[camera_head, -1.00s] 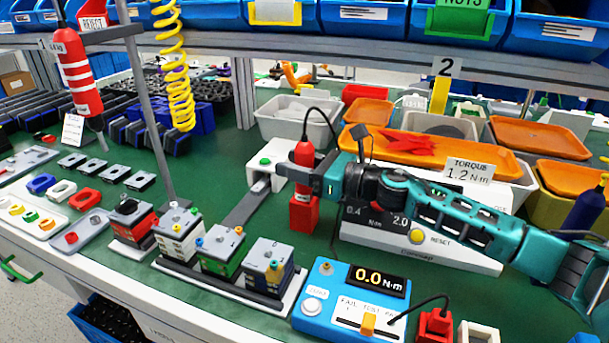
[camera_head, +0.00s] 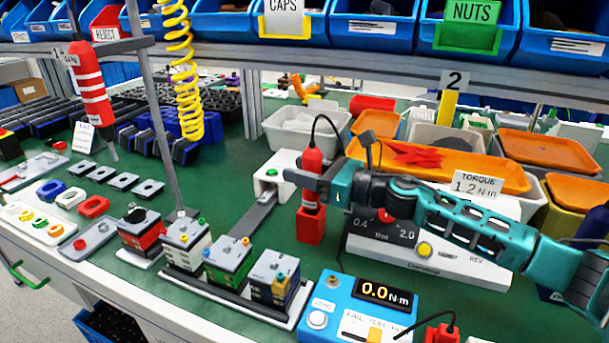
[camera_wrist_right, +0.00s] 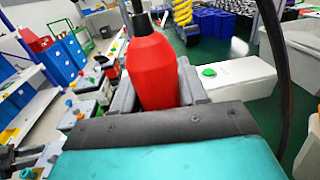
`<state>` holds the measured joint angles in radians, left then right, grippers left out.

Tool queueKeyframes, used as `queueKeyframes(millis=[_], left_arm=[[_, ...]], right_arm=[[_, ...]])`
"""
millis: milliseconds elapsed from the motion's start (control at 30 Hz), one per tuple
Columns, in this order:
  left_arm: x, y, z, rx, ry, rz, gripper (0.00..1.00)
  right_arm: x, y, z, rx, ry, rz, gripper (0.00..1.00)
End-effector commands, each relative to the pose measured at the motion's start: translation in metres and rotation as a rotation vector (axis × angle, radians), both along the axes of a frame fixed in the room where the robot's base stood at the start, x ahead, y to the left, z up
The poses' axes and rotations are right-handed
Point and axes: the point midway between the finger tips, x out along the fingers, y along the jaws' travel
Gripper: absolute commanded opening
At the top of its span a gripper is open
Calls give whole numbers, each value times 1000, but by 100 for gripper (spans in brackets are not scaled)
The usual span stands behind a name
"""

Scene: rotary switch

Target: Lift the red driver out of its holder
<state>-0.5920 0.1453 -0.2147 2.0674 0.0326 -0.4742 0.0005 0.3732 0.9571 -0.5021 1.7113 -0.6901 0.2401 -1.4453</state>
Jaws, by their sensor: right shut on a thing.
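The red driver (camera_head: 312,161) stands upright over its red block holder (camera_head: 311,229) near the middle of the head view, with a black cable at its top. Its lower end meets the holder's top; whether it still sits inside is hard to tell. My right gripper (camera_head: 313,184) reaches in from the right and is shut around the driver's body, above the holder. The right wrist view shows the driver's red body (camera_wrist_right: 152,65) upright between the grey fingers. The holder is hidden there. My left gripper is in neither view.
A white box with a green button (camera_head: 271,172) stands just left of the driver. A blue meter (camera_head: 340,290) is in front. A striped red tool (camera_head: 91,88) hangs at the left.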

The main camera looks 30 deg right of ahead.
Motion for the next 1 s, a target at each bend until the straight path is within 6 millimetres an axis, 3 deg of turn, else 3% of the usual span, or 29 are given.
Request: queueKeyframes(millis=[600, 800, 1000], left_arm=[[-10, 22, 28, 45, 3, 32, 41], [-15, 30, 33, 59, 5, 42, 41], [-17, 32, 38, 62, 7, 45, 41]], right_arm=[[0, -1, 145, -2, -9, -1, 0], [0, 0, 175, 0, -7, -1, 0], [0, 0, 187, 1, -5, -1, 0]])
